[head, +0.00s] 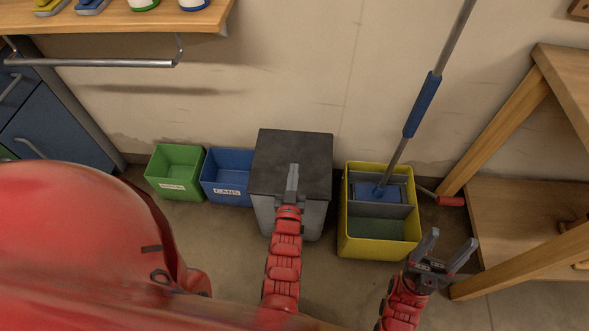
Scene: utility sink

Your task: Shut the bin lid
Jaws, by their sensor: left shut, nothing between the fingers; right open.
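The grey bin (262,213) stands on the floor against the wall, in the middle of the head view. Its dark lid (305,150) lies flat across the top, with no gap visible from above. My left gripper (292,178) is shut and empty, over the front middle part of the lid. I cannot tell whether its fingertips touch the lid. My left arm hides part of the bin's front.
Green (170,185) and blue (228,192) boxes stand left of the bin. A yellow mop bucket (344,244) with a mop (424,100) stands at its right. A wooden shelf unit (510,210) is at the far right. A shelf (140,20) with a rail hangs upper left.

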